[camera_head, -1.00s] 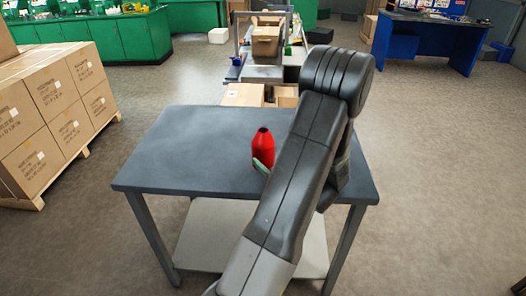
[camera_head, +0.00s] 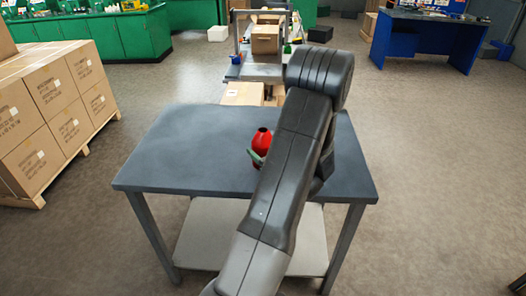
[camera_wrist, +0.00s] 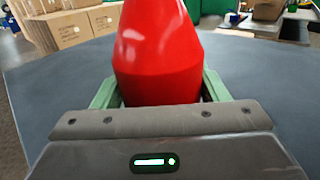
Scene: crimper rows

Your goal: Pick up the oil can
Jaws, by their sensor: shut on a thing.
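The red oil can (camera_head: 262,137) is upright over the dark grey table (camera_head: 185,150), partly hidden behind my arm in the head view. In the wrist view the oil can (camera_wrist: 157,55) fills the middle, between the two green fingers of my gripper (camera_wrist: 158,92). The fingers are shut on its sides. My gripper (camera_head: 257,156) shows only as a bit of green beside the can in the head view. I cannot tell whether the can's base touches the tabletop.
The left part of the tabletop is clear. Stacked cardboard boxes (camera_head: 45,110) stand on a pallet at the left. A cart with a box (camera_head: 265,40) is behind the table. A blue workbench (camera_head: 430,35) is at the back right, and green cabinets (camera_head: 100,38) are at the back left.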

